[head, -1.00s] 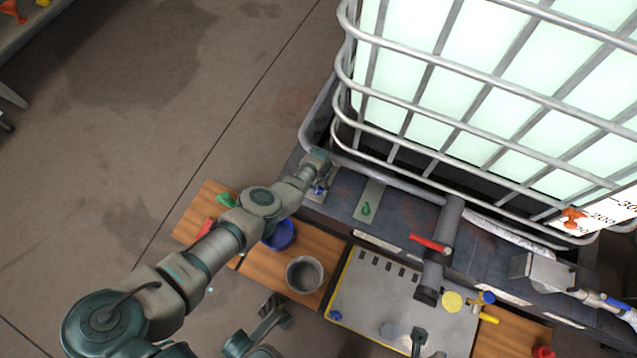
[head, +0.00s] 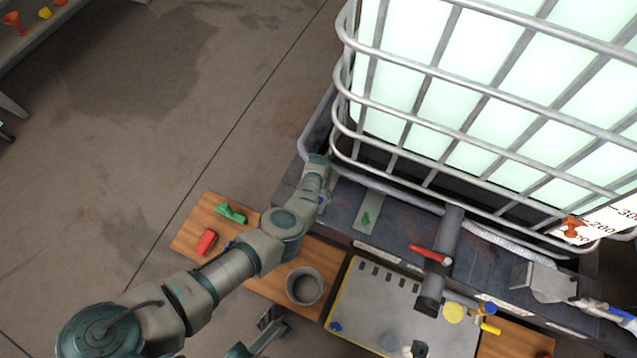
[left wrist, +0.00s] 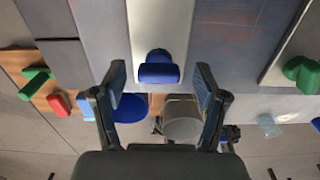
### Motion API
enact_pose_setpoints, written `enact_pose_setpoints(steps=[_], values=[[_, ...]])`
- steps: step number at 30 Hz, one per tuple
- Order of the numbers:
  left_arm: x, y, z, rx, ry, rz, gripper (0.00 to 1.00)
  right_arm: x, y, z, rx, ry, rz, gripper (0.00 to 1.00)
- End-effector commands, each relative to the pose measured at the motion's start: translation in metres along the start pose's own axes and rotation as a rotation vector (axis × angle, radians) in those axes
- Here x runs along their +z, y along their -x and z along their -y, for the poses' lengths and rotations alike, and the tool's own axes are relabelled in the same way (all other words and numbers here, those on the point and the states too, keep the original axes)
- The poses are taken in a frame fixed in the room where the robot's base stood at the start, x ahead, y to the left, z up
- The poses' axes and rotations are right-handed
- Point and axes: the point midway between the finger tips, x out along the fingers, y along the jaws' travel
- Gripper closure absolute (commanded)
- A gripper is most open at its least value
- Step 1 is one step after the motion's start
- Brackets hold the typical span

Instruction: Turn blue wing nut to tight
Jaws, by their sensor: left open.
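The blue wing nut (left wrist: 158,70) sits on a pale upright plate (left wrist: 160,25) in the left wrist view. My left gripper (left wrist: 159,95) is open, with one finger to each side of the wing nut and nothing between the pads. The nut shows centred between the fingers and a little beyond their tips; I see no contact. In the head view my left gripper (head: 322,196) is at the dark bench below the cage, and my wrist mostly hides the nut. A grey-green part of mine shows at the bottom edge; whether it is my right gripper is unclear.
A green wing nut (head: 366,219) is on another plate to the right. A grey pot (head: 305,286) stands on the wooden table, with a blue bowl (left wrist: 130,108) beside it. A red-handled pipe (head: 436,262) stands further right. The caged tank (head: 480,90) rises close behind.

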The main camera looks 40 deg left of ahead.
Motion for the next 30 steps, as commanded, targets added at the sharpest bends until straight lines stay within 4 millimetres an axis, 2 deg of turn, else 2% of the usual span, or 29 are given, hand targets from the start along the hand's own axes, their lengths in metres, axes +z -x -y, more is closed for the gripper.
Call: enact_pose_setpoints(steps=[2, 12, 15, 20, 30], values=[[-0.004, 0.007, 0.001, -0.001, 0.002, -0.001, 0.27, 0.000, 0.000, 0.000, 0.000, 0.000, 0.000, 0.60], [0.000, 0.075, 0.001, -0.001, -0.001, 0.002, 0.27, 0.000, 0.000, 0.000, 0.000, 0.000, 0.001, 0.60], [0.000, 0.087, 0.000, -0.001, -0.001, 0.001, 0.27, 0.000, 0.000, 0.000, 0.000, 0.000, 0.001, 0.60], [0.000, 0.095, 0.001, -0.002, -0.001, 0.000, 0.27, 0.000, 0.000, 0.000, 0.000, 0.000, 0.001, 0.60], [0.000, 0.096, 0.000, -0.002, -0.002, 0.000, 0.27, 0.005, 0.001, -0.001, 0.001, -0.001, 0.007, 0.60]])
